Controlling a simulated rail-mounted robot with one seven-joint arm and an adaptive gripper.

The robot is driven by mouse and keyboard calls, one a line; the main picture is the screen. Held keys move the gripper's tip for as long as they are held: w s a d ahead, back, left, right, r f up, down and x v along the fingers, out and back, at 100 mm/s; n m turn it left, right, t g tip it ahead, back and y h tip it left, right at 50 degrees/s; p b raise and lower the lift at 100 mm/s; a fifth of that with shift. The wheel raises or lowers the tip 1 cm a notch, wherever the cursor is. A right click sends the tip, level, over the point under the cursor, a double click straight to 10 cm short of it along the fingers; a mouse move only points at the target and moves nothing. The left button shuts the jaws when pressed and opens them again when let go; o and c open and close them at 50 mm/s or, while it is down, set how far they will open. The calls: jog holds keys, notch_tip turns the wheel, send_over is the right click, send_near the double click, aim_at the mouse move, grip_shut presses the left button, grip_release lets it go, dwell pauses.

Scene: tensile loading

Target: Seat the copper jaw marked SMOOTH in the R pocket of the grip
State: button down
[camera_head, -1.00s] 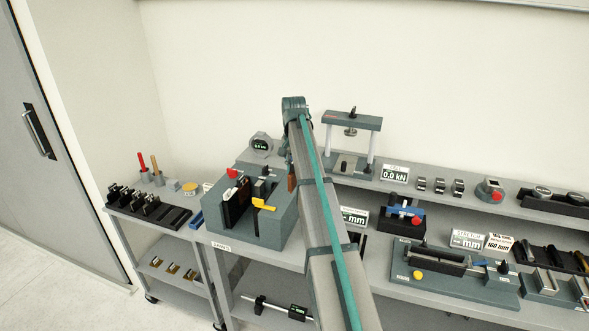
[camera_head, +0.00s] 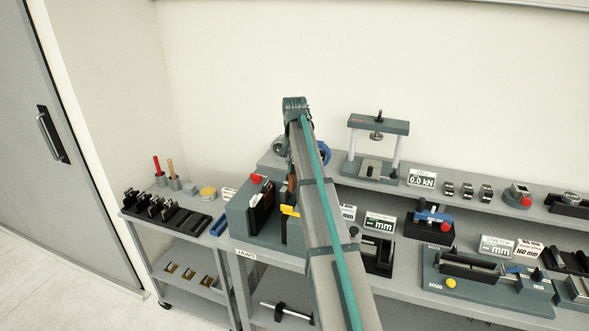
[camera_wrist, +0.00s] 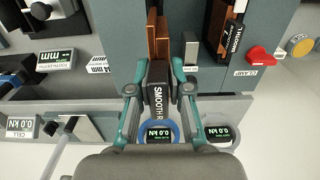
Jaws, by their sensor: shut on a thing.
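My gripper (camera_wrist: 160,72) is shut on the jaw marked SMOOTH (camera_wrist: 158,92), one finger on each side of it. The jaw shows a black face with white lettering, and copper-coloured parts (camera_wrist: 158,38) show just beyond it. The grey-green grip (camera_wrist: 118,40) lies beneath and beyond the fingertips; it also shows left of my arm in the head view (camera_head: 238,212). A dark lettered jaw with copper edges (camera_wrist: 227,32) stands in the grip, right of my gripper. I cannot tell whether the held jaw touches a pocket. My arm hides the gripper in the head view.
A red clamp knob (camera_wrist: 259,55) is on the grip's right side. A small grey block (camera_wrist: 191,48) stands close to the right finger. Round kN gauges (camera_wrist: 158,133) lie near the wrist. A rack (camera_head: 165,212) stands on the left cart.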

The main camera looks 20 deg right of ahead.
jog(key=shift+r, duration=0.15)
jog(key=shift+f+b, duration=0.3)
jog(key=shift+f, duration=1.7)
jog(key=shift+p, duration=0.3)
jog(key=shift+f+b, duration=1.05)
jog(key=shift+f, duration=2.15)
jog(key=c, duration=1)
grip_release()
jog(key=shift+a+f, duration=0.1)
notch_tip(320, 180, up, 12)
jog(key=shift+r, duration=0.1)
